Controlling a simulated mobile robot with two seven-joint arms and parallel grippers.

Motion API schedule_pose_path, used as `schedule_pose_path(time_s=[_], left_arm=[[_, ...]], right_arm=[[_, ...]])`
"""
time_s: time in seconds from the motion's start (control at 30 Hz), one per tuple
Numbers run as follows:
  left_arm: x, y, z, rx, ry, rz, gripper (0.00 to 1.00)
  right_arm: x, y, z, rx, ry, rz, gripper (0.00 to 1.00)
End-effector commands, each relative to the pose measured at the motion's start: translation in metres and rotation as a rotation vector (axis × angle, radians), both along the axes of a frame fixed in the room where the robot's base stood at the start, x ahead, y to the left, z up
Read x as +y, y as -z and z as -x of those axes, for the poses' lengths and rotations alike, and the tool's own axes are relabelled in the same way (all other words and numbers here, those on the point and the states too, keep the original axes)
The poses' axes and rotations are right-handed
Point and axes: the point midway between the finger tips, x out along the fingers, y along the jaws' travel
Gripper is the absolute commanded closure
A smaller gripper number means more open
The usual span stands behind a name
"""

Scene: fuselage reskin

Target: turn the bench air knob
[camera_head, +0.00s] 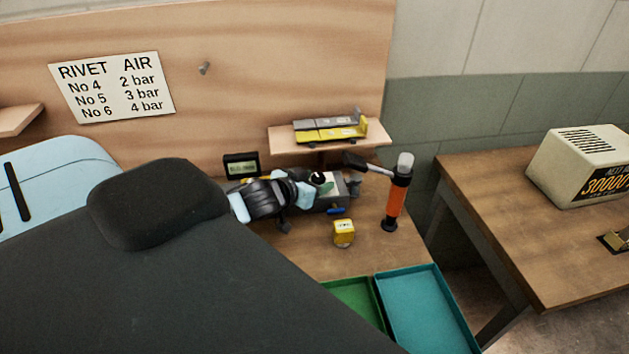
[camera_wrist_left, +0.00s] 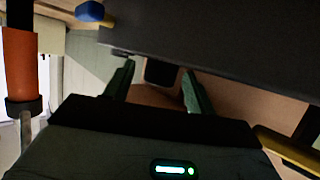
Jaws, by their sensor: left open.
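My left arm comes in from the left in the head view, and my left gripper (camera_head: 322,186) is at the cluttered spot below the small shelf. In the left wrist view the left gripper (camera_wrist_left: 160,88) is open, with its two dark green fingers apart. A dark, rounded block (camera_wrist_left: 161,72), seemingly the bench air knob, shows between and just beyond the fingertips. I cannot tell whether the fingers touch it. In the head view the knob is not clearly separable from my gripper. My right gripper is not in view.
An orange cylinder tool (camera_head: 396,200) stands right of the gripper. A yellow cube (camera_head: 344,233) sits in front. A small display (camera_head: 241,166) is behind, and a shelf (camera_head: 284,139) with yellow-and-grey items is above. Teal (camera_head: 428,310) and green (camera_head: 352,296) trays lie at the front.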

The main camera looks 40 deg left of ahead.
Motion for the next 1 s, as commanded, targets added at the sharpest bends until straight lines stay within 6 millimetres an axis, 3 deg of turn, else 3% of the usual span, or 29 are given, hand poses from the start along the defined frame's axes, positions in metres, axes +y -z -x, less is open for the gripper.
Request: schedule_pose_path(time_s=[0.17, 0.6, 1.0], left_arm=[[0.000, -0.002, 0.009, 0.002, 0.000, 0.000, 0.44], [-0.003, -0.023, 0.059, 0.002, 0.001, 0.000, 0.44], [-0.004, -0.030, 0.072, 0.000, 0.000, 0.000, 0.44]], right_arm=[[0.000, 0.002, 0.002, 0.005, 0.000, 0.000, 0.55], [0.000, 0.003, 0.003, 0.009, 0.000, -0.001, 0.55], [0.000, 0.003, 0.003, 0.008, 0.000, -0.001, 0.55]])
